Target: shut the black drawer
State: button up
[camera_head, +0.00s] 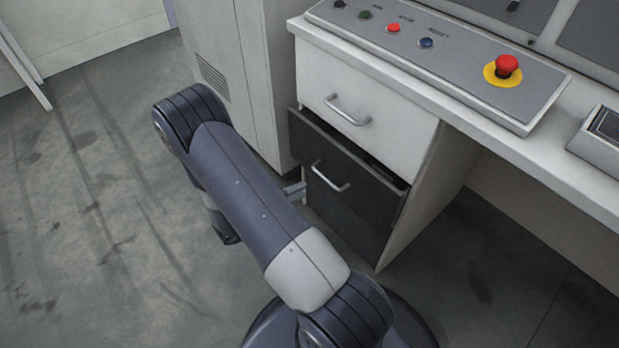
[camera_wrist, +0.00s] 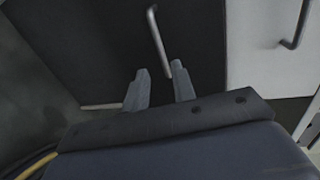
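The black drawer (camera_head: 358,208) is the lower one in the white desk and stands partly open, with a dark gap along its top edge. Its silver bar handle (camera_head: 330,178) is on the front; the handle (camera_wrist: 158,42) also shows in the wrist view, against the dark front (camera_wrist: 105,45). My gripper (camera_head: 294,190) is just left of the drawer front in the head view, mostly hidden behind my arm. In the wrist view my gripper (camera_wrist: 160,68) has its two fingers apart, and one handle end appears between the fingertips. I cannot tell whether they touch.
A white drawer (camera_head: 392,115) is shut above the black one. A control panel (camera_head: 440,58) with buttons and a red emergency stop (camera_head: 507,67) sits on top. A grey cabinet (camera_head: 238,70) stands close on the left. The floor (camera_head: 100,220) at left is clear.

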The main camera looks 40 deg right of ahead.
aim_at(325, 177)
jog(key=b+x, duration=0.2)
jog(key=x, duration=0.8)
jog(key=shift+s+d+f+b, duration=0.1)
jog(key=shift+d+b, duration=0.2)
jog(key=shift+d, duration=0.1)
grip_shut()
